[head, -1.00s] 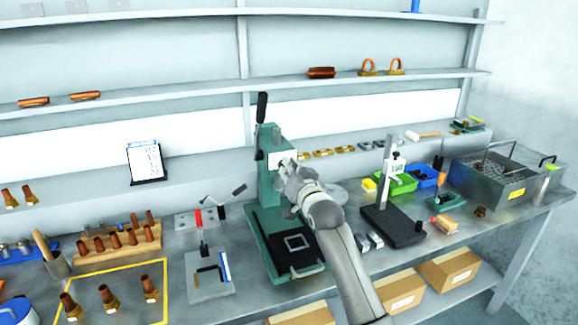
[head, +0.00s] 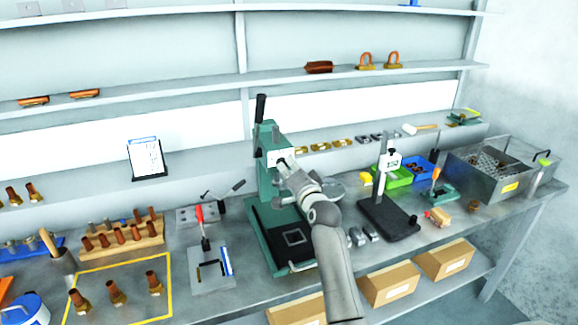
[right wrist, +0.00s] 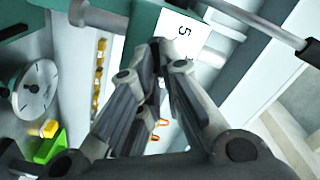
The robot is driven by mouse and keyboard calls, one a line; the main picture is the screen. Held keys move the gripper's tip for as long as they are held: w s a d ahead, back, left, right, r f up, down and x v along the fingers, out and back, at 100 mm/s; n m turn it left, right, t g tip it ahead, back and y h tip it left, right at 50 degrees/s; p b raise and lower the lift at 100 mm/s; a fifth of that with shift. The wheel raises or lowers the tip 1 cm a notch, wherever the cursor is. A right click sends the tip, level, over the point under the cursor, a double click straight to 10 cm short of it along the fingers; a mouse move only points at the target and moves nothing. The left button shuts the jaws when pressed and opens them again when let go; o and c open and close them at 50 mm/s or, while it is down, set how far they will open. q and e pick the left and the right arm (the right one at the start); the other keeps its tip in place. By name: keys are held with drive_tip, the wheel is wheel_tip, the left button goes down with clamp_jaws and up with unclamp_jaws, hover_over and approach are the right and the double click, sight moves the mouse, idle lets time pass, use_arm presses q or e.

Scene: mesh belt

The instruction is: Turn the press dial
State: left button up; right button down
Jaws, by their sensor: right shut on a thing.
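The green press (head: 268,178) stands on the bench, with a white plate (head: 277,157) on its head. My right gripper (head: 285,163) reaches in from below and has its fingers at this plate. In the right wrist view, the fingertips of my right gripper (right wrist: 160,58) are close together against the white plate (right wrist: 181,38), which carries a "5". The gripper is shut on a small dark part there, which seems to be the press dial; the fingers mostly hide it. My left gripper is out of view.
The press lever (head: 260,108) stands up at the left of the head. A grey round plate (right wrist: 34,90) is at the left in the wrist view. A black-based stand (head: 388,218) and green bin (head: 398,177) are to the right. A toggle clamp (head: 210,268) is at left.

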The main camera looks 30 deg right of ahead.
drive_tip(key=shift+r, duration=0.15)
idle(0.3)
drive_tip(key=c, duration=1.4)
unclamp_jaws()
drive_tip(key=shift+o, duration=1.2)
drive_tip(key=shift+w, duration=0.1)
drive_tip(key=shift+w+f, duration=0.1)
drive_tip(key=shift+f, duration=0.1)
drive_tip(key=v, duration=1.2)
drive_tip(key=shift+d+f, duration=0.1)
